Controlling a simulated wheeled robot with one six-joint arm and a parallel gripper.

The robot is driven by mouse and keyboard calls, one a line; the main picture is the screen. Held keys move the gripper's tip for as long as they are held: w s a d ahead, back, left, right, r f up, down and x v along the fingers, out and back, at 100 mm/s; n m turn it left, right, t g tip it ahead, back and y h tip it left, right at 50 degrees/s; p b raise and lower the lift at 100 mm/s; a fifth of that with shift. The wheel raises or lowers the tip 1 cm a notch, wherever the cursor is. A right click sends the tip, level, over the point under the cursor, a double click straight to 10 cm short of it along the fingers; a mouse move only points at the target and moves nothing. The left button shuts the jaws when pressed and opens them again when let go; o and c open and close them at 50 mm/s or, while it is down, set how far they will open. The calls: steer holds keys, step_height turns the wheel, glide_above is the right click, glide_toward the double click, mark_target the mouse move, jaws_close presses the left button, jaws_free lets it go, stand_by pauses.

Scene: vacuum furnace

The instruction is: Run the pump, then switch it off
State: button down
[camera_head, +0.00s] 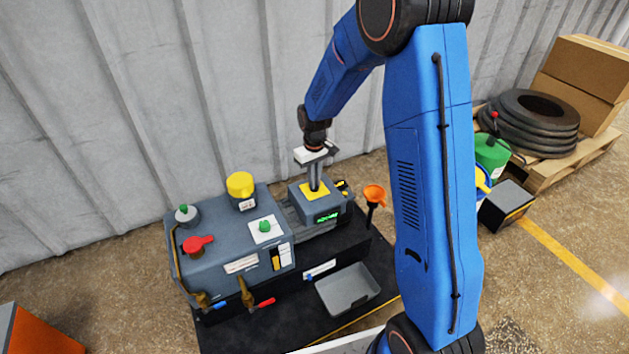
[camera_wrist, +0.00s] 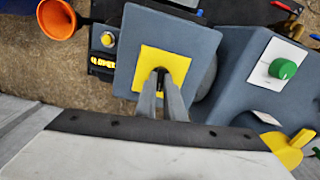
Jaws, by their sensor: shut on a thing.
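The pump unit (camera_head: 225,245) is a grey machine on a black base. At its right end is a grey box (camera_head: 327,196) with a yellow plate (camera_head: 305,193) on top and a lit green display (camera_head: 327,217). My gripper (camera_head: 314,188) points down onto the yellow plate. In the wrist view my gripper (camera_wrist: 160,75) is shut on a small dark switch at the middle of the yellow plate (camera_wrist: 146,80); the fingers hide most of it, so its position cannot be told. A green knob (camera_head: 264,226) sits on a white plate; the wrist view shows this green knob (camera_wrist: 283,68) too.
The pump top carries a yellow cap (camera_head: 240,185), a red handle (camera_head: 197,244) and a grey cap with a green tip (camera_head: 186,214). An orange funnel (camera_head: 374,194) stands right of the box. A grey tray (camera_head: 348,289) lies in front. Tyres (camera_head: 530,120) and cartons (camera_head: 587,70) are far right.

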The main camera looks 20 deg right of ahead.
steer(key=shift+n, duration=2.2)
steer(key=c, duration=1.9)
jaws_free()
steer(key=shift+o, duration=0.2)
step_height(320, 180, up, 18)
steer(key=shift+f, duration=0.25)
